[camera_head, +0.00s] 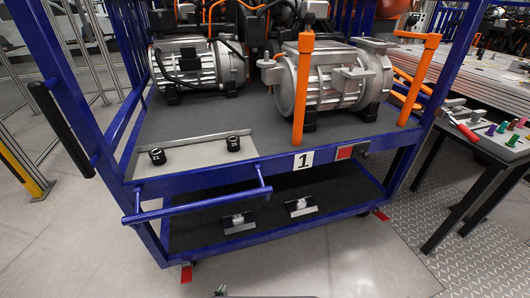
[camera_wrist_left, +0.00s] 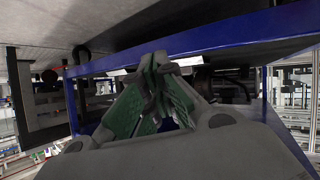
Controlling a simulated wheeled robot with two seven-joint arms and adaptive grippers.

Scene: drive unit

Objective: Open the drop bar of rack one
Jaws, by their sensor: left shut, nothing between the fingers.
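Rack one is a blue metal cart (camera_head: 222,170) with a "1" label (camera_head: 303,160) on its front edge. A blue horizontal bar (camera_head: 200,206) stands out from the left half of its front, below deck level, on two short arms. Orange posts (camera_head: 303,95) stand upright at the deck's front and right; I cannot tell which of these is the drop bar. My left gripper (camera_wrist_left: 160,68) is shut and empty, its green-padded fingers together before a blue beam (camera_wrist_left: 205,42) in the left wrist view. Only a small tip of it (camera_head: 220,290) shows at the head view's bottom edge, apart from the bar. My right gripper is out of view.
Two grey motors (camera_head: 325,80) stand on the deck, and two black knobs (camera_head: 233,144) sit on a plate at its front left. Two small brackets (camera_head: 238,221) lie on the lower shelf. A black-legged table (camera_head: 480,145) stands right. The floor in front is clear.

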